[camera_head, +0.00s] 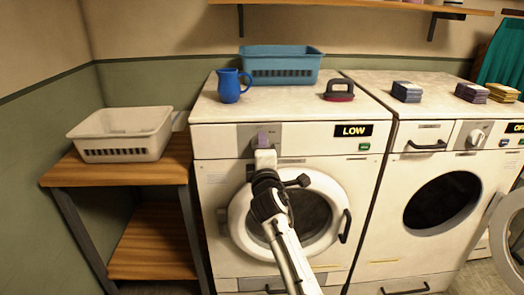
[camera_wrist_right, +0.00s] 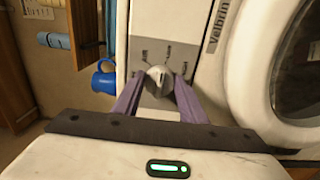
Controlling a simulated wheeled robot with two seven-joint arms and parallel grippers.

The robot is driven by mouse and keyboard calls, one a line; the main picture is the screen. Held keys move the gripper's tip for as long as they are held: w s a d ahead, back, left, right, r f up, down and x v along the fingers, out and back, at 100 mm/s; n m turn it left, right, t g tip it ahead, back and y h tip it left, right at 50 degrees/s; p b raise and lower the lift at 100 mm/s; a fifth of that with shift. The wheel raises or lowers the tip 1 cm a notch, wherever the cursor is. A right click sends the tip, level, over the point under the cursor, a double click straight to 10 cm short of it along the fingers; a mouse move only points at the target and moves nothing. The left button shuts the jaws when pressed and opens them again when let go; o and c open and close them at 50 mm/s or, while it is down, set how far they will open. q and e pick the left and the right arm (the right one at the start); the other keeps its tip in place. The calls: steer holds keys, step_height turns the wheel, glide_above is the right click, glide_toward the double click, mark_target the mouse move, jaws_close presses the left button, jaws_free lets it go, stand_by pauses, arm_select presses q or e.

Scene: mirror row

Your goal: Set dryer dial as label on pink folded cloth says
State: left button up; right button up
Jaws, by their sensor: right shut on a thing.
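The left white machine (camera_head: 215,180) has a dial on its front panel and a display reading LOW (camera_head: 353,130). My right gripper (camera_head: 264,140) is at that dial and hides it in the head view. In the right wrist view the purple fingers (camera_wrist_right: 158,95) are shut on the grey dial knob (camera_wrist_right: 158,78); its pointer line looks roughly upright. Folded cloth stacks stand on the right machine: dark blue (camera_head: 407,91), purplish (camera_head: 472,92) and yellowish (camera_head: 502,92). I cannot make out a pink one or any label. My left gripper is not in view.
A blue jug (camera_head: 230,86), a teal basket (camera_head: 281,64) and a dark red handled object (camera_head: 339,91) stand on the left machine. A white basket (camera_head: 120,134) sits on a wooden table (camera_head: 120,174) at left. The right machine (camera_head: 412,170) has its own dial (camera_head: 476,136).

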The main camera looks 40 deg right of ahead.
steer(key=shift+f+m, duration=0.15)
steer(key=shift+m, duration=0.75)
steer(key=o, duration=1)
steer(key=shift+a, duration=0.1)
